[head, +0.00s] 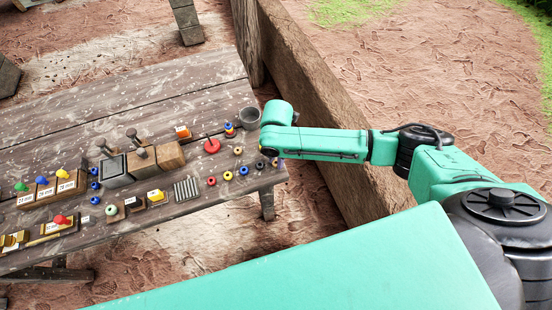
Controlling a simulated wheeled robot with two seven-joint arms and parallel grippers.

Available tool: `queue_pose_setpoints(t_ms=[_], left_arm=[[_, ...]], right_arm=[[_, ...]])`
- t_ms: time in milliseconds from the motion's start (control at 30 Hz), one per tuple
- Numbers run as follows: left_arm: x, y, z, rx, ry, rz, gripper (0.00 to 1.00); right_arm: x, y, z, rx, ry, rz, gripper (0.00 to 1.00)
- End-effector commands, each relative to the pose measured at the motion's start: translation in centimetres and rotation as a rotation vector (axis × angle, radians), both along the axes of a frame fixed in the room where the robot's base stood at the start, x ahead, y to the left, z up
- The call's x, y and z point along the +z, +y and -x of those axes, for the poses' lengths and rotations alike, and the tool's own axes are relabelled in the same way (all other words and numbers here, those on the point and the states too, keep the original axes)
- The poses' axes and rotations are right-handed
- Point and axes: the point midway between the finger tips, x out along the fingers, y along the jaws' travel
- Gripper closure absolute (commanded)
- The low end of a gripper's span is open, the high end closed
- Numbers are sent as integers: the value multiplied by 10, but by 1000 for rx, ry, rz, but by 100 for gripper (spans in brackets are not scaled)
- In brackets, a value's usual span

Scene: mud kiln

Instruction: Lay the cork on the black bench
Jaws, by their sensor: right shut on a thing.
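A dark, weathered plank bench (75,120) fills the left half of the head view; it looks grey-brown and is the only bench I can match to the black bench. My right arm reaches in from the right, and its gripper (268,153) points down over the bench's right end. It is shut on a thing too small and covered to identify. I cannot pick out the cork with certainty anywhere. My left gripper is not in view.
Near the gripper stand a grey cup (249,117), a red disc with a peg (212,146) and several small coloured rings. Blocks and a ribbed grey plate (187,189) line the front. The bench's back planks are mostly clear. A low mud wall (325,100) runs behind the arm.

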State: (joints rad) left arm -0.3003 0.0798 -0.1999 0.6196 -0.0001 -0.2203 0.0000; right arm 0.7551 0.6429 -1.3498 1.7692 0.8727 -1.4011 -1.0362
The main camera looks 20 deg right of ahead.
Motion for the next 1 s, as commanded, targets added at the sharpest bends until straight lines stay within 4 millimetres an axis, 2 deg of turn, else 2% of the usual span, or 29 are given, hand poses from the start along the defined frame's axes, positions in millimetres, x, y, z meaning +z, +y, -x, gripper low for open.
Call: queue_pose_setpoints(t_ms=[33, 100, 467, 567, 800, 900, 1000], left_arm=[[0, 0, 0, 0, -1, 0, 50], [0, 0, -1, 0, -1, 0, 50], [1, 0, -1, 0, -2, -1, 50], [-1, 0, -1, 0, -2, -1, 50], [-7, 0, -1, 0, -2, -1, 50], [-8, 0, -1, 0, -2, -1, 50], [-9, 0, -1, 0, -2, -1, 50]], right_arm=[[-1, 0, 0, 0, 0, 0, 64], [-1, 0, 0, 0, 0, 0, 42], [5, 0, 0, 0, -1, -1, 42], [20, 0, 0, 0, -1, -2, 42], [85, 0, 0, 1, -3, -2, 42], [106, -1, 1, 0, -3, -1, 42], [119, -1, 1, 0, -1, -1, 42]])
